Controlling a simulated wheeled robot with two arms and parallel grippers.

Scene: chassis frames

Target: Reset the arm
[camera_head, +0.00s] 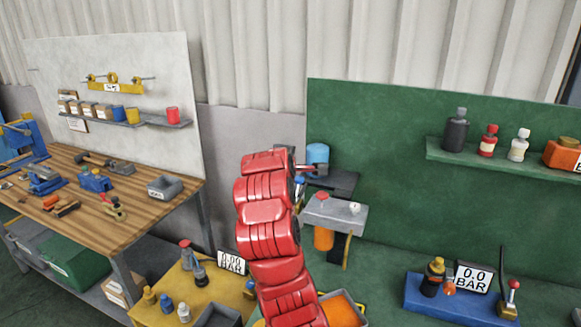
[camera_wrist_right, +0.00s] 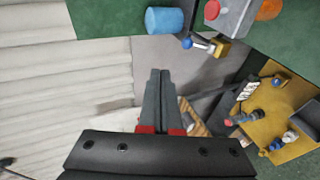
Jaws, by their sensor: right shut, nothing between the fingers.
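My red arm (camera_head: 270,235) rises from the bottom middle of the head view to about mid-height. Its gripper end is hidden behind the arm there. In the right wrist view my right gripper (camera_wrist_right: 160,75) is shut, its two dark fingers side by side with red patches near their base. Nothing is held between them. The fingers stand out in front of a grey wall panel (camera_wrist_right: 185,60). My left gripper is in neither view.
A yellow table (camera_head: 170,297) and wooden workbench (camera_head: 150,190) stand left. A blue box (camera_head: 440,305) with a lever is at right.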

